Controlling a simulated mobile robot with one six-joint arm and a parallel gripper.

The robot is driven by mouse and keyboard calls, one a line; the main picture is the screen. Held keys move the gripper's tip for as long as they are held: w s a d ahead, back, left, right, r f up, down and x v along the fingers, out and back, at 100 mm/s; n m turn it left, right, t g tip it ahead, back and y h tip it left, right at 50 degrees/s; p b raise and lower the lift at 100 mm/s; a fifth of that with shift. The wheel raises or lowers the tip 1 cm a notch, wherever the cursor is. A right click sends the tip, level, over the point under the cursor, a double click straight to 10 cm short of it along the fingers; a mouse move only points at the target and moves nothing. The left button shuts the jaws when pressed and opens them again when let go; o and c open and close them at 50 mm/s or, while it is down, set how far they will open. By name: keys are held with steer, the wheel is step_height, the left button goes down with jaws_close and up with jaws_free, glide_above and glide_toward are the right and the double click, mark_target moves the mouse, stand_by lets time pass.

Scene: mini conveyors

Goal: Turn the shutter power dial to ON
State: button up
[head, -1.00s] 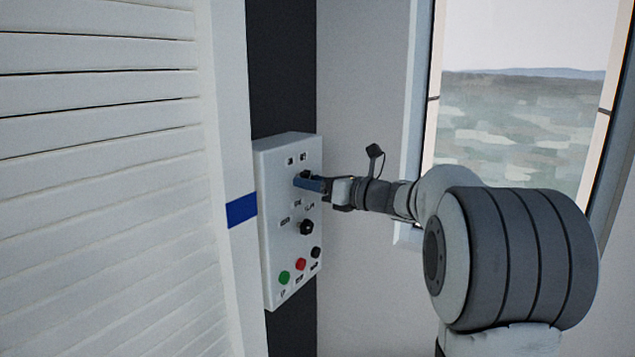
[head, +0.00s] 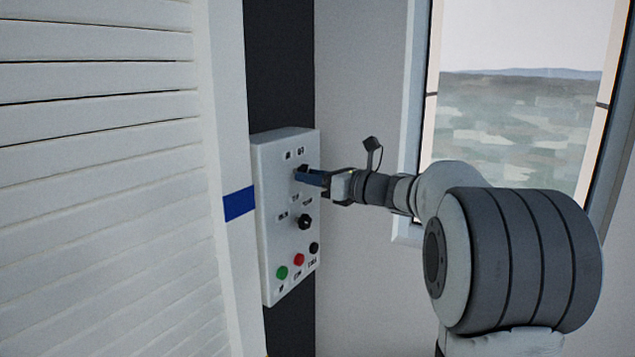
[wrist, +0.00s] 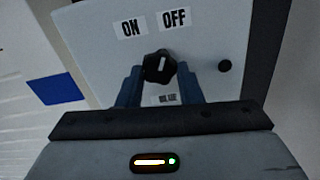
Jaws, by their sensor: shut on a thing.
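The shutter power dial (wrist: 159,66) is a black knob on a white control box (head: 268,215), below the ON label (wrist: 130,27) and the OFF label (wrist: 175,18). A short white mark on the dial points up, close to between the two labels. My gripper (wrist: 158,76) has its two blue fingers on either side of the dial and is shut on it. In the head view my gripper (head: 303,174) reaches the upper dial from the right, and its fingers hide most of the dial.
Below on the box are another black knob (head: 305,222), a green button (head: 282,273), a red button (head: 299,260) and a black button (head: 314,248). A white slatted shutter (head: 100,180) stands left. A window (head: 520,130) is at the right.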

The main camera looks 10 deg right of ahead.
steer(key=n+b, duration=1)
steer(key=b, duration=0.2)
steer(key=shift+w+n, duration=0.15)
steer(key=shift+n, duration=0.15)
steer(key=shift+r, duration=0.2)
steer(key=o, duration=0.8)
steer(key=shift+w+f, duration=0.1)
steer(key=shift+o, duration=0.8)
